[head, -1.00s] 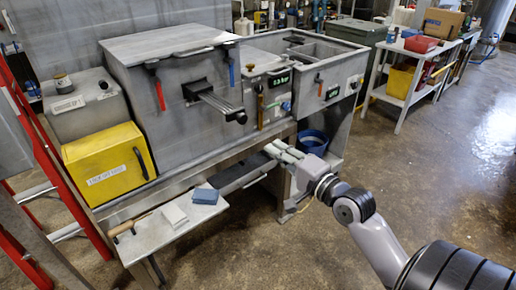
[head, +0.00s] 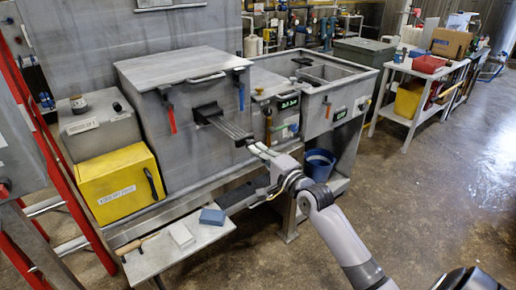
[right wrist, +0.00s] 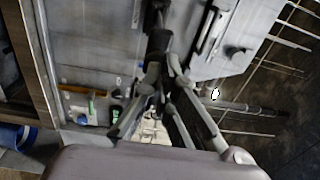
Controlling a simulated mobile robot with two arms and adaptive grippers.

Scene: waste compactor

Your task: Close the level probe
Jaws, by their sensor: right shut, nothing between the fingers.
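The level probe, as I take it, is the dark ribbed bar (head: 226,127) sticking out of the front of the big grey compactor box (head: 175,150). It slopes down to the right from a black mount. My right gripper (head: 258,149) is shut and empty, with its fingertips close to the probe's outer end; I cannot tell whether they touch. In the right wrist view the gripper's fingers (right wrist: 160,75) come together in front of a black part that blurs with them. My left gripper is not in view.
Red (head: 170,113) and blue (head: 240,92) handles flank the probe. A yellow box (head: 120,184) stands left. A low shelf (head: 160,258) holds a white block (head: 181,235) and a blue block (head: 212,216). A blue bucket (head: 319,165) sits below right. Open floor lies to the right.

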